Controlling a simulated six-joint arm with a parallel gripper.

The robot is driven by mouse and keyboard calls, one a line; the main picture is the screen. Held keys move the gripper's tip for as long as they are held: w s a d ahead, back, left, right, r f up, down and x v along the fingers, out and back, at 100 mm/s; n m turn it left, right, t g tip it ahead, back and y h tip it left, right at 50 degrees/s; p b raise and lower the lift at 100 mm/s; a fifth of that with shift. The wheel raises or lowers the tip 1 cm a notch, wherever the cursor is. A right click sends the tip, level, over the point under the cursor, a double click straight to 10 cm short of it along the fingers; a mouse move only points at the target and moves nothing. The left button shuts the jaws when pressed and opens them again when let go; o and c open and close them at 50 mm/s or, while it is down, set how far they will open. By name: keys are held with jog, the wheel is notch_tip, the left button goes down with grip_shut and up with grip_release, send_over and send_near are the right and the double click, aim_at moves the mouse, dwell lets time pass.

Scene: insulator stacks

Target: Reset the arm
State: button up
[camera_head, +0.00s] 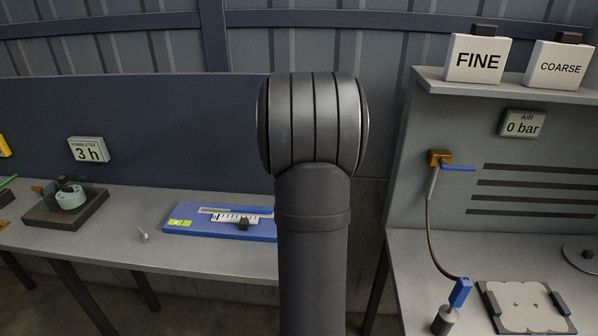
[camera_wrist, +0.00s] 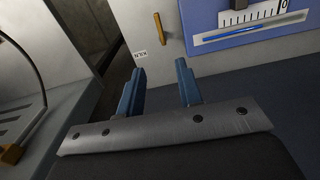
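My arm rises up the middle of the head view and hides what is behind it; my gripper is not visible there. In the wrist view my gripper (camera_wrist: 162,82) shows two blue fingers standing apart with nothing between them. The gripper is open and empty. Beyond the fingertips is a pale panel with a brass handle (camera_wrist: 161,30) and a small label that appears to read KILN.
A blue board (camera_head: 220,224) with a scale lies on the left bench (camera_head: 100,232). On the right bench are a grey plate fixture (camera_head: 527,305) and a blue-handled tool (camera_head: 459,293). FINE (camera_head: 478,60) and COARSE (camera_head: 556,67) boxes stand on a shelf.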

notch_tip(320, 180, down, 18)
jog(key=shift+r, duration=0.25)
dwell(0.6)
jog(key=shift+r, duration=0.1)
